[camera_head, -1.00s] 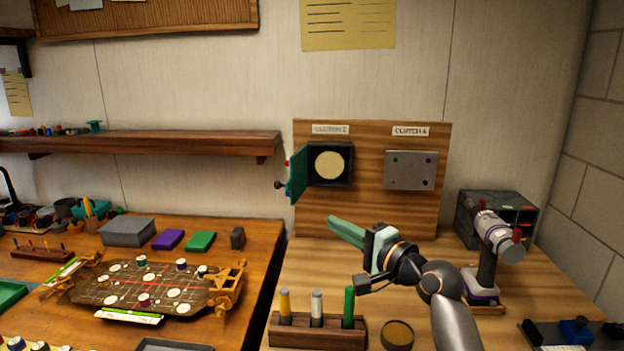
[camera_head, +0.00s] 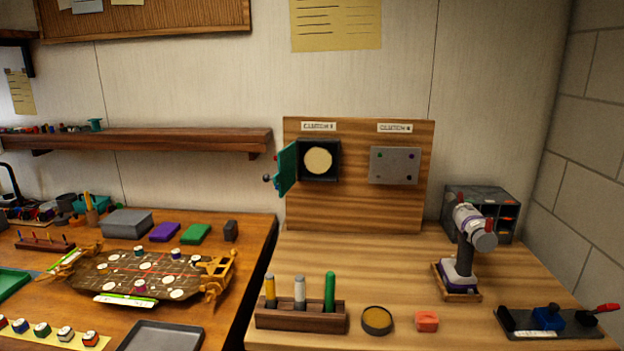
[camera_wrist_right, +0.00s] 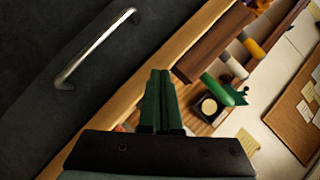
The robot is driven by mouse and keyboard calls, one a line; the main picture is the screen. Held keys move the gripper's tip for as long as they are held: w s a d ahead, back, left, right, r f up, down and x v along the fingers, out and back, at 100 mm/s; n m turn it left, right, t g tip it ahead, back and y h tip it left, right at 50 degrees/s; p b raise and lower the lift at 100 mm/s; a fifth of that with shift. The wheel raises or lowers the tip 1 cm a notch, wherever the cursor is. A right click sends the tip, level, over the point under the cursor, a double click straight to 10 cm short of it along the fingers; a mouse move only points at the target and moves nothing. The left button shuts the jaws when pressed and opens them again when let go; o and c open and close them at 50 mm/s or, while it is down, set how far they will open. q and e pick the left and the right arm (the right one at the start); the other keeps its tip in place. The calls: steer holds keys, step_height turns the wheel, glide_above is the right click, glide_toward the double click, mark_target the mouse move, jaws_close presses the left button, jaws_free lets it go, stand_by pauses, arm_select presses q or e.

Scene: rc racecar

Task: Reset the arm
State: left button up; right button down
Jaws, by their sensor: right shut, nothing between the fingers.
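My right gripper (camera_wrist_right: 160,100) shows in the right wrist view, its two green fingers together with nothing between them. It is below or in front of the table edge, beside a dark drawer front with a metal handle (camera_wrist_right: 95,48). No arm or gripper of mine shows in the head view. The wooden clutch board (camera_head: 355,215) stands at the back of the right table. Its left box (camera_head: 319,160) has its green door (camera_head: 287,169) swung open, showing a pale disc. The right grey plate (camera_head: 394,166) is closed.
On the right table are a wooden rack (camera_head: 300,316) with three cylinders, a round tin (camera_head: 377,320), a red block (camera_head: 427,321), a purple and grey tool on a stand (camera_head: 459,275), and a dark tray (camera_head: 525,322). The left table holds a car chassis (camera_head: 150,277).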

steer(key=s+d+f+n+g+h, duration=0.1)
steer(key=s+f+n, duration=0.2)
steer(key=s+f, duration=0.2)
steer(key=s+d+f+n+g+h, duration=0.1)
steer(key=s+f, duration=0.5)
steer(key=s, duration=0.6)
steer(key=s+d+f+n+g+h, duration=0.1)
steer(key=s+d+f+n, duration=0.2)
steer(key=s, duration=0.5)
step_height(320, 180, down, 3)
steer(key=shift+s+r+n, duration=0.15)
steer(key=shift+s+n, duration=0.1)
steer(key=shift+n, duration=0.55)
steer(key=shift+w+a, duration=0.1)
steer(key=shift+a, duration=0.1)
